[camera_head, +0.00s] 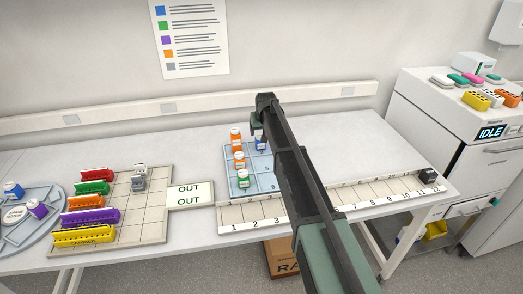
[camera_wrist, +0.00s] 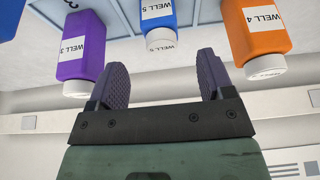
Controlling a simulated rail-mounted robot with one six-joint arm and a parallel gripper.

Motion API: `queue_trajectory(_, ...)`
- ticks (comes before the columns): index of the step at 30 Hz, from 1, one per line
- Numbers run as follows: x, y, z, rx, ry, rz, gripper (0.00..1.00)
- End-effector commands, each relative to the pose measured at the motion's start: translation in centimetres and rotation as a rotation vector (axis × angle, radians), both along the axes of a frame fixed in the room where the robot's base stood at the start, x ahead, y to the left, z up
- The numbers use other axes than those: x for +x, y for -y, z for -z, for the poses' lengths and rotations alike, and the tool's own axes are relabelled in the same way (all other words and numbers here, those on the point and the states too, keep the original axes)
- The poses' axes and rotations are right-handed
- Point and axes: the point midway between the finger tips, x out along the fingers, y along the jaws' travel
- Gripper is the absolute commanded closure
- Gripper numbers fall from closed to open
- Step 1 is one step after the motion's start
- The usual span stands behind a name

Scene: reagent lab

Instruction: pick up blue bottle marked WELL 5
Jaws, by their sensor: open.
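In the wrist view the blue bottle marked WELL 5 (camera_wrist: 160,14) has a white cap and a white label, which reads upside down. My gripper (camera_wrist: 163,76) is open and empty, its two dark ridged fingers apart. The bottle's cap lies just beyond the fingertips, roughly centred on the gap and not between them. In the head view a blue bottle (camera_head: 259,138) shows in part at the back of the light-blue rack (camera_head: 262,165); my arm hides much of that area and most of the gripper.
A purple bottle (camera_wrist: 82,45) and an orange bottle marked WELL 4 (camera_wrist: 260,35) stand close on either side. The wall rail (camera_head: 170,108) runs behind the table.

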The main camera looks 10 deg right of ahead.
Motion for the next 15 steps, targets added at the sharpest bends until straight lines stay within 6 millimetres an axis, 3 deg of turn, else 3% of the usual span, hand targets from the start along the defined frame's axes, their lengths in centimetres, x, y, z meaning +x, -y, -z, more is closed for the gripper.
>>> queue_trajectory(1,0.5,-0.1,1.9,0.000,0.000,0.000,0.26)
queue_trajectory(8,0.8,-0.1,2.4,0.000,-0.001,0.000,0.26)
queue_trajectory(15,2.4,-0.2,6.7,0.000,-0.001,0.000,0.26)
